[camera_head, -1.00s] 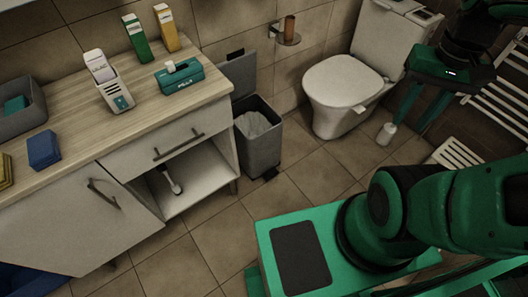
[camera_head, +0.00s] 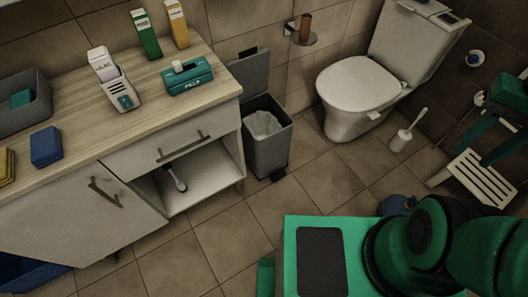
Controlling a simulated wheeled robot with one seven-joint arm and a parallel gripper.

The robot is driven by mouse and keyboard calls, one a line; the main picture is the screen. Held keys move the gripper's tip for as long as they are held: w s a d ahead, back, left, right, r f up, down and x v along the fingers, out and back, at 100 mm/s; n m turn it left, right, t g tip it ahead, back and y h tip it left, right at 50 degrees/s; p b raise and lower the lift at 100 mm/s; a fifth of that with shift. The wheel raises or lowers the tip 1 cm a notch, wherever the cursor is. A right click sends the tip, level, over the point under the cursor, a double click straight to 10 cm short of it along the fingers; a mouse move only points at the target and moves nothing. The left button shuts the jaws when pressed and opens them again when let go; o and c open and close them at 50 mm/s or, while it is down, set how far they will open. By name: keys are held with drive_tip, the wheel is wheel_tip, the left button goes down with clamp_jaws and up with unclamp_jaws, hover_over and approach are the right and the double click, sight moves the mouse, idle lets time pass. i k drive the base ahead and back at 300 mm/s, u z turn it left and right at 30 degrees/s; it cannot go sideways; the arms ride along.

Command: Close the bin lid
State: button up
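The grey pedal bin (camera_head: 268,148) stands on the floor between the wooden-topped cabinet and the toilet. Its lid (camera_head: 248,75) is raised and stands upright at the back, near the wall. A pale liner shows inside the bin's open top. A dark pedal sits at its foot. My gripper (camera_head: 487,145) is at the right edge, far from the bin, with two green fingers spread apart above a white slatted stool. It appears open and empty; part of it is cut off by the picture edge.
The cabinet (camera_head: 140,100) with an open lower compartment stands left of the bin. The toilet (camera_head: 360,92) and a toilet brush (camera_head: 403,135) stand to the right. A paper holder (camera_head: 302,32) juts from the wall. Tiled floor in front of the bin is clear.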

sight(251, 69)
drive_tip(key=k, duration=0.5)
drive_tip(key=u, duration=0.6)
drive_tip(key=i, duration=1.5)
drive_tip(key=z, duration=0.6)
